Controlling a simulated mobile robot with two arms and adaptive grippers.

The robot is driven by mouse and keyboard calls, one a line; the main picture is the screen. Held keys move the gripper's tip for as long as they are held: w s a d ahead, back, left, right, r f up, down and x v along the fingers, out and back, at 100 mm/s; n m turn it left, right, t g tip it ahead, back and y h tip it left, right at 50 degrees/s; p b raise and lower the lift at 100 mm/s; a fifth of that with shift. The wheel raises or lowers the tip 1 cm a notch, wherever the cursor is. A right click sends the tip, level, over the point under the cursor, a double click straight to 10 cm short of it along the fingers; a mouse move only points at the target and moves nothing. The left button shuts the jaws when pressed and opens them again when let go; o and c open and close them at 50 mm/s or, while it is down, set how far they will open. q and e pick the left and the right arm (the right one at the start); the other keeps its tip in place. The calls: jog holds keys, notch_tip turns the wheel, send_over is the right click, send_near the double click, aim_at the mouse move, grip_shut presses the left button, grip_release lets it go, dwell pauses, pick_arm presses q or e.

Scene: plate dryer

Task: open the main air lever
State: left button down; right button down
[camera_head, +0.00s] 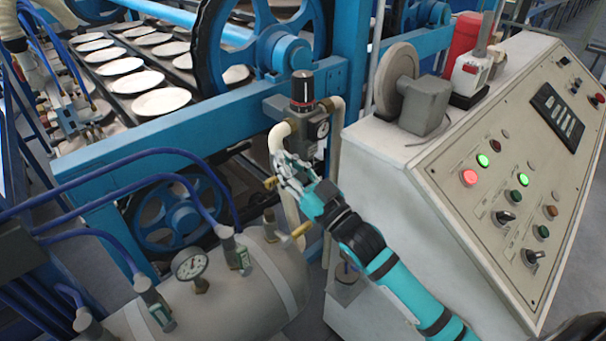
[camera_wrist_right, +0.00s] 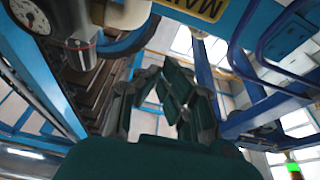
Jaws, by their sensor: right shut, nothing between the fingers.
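My right gripper (camera_head: 282,166) reaches up in front of the grey air regulator (camera_head: 306,125), which has a black knob and a small gauge, and its fingers are shut with nothing between them. In the right wrist view its dark green fingers (camera_wrist_right: 170,92) show in the middle. A brass fitting (camera_head: 270,183) shows just left of the fingers, close to them; I cannot tell whether they touch. Another brass fitting (camera_head: 300,230) is lower, by the tank. Which part is the main air lever is not clear. A yellow label reading "MA…" (camera_wrist_right: 200,8) is cut off in the right wrist view.
A grey tank (camera_head: 220,295) with a pressure gauge (camera_head: 190,264) and blue hoses lies below. The sloped control panel (camera_head: 530,160) stands right of my arm. Blue machine frame (camera_head: 180,130) and trays of white plates (camera_head: 160,101) are behind.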

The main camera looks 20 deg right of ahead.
jog(key=shift+w+a+f, duration=0.1)
jog(key=shift+w+f, duration=0.15)
jog(key=shift+f, duration=0.35)
jog(key=shift+w+a+f, duration=0.1)
jog(key=shift+w+f, duration=0.1)
jog(key=shift+f, duration=0.4)
jog(key=shift+w+f, duration=0.25)
jog(key=shift+f, duration=0.35)
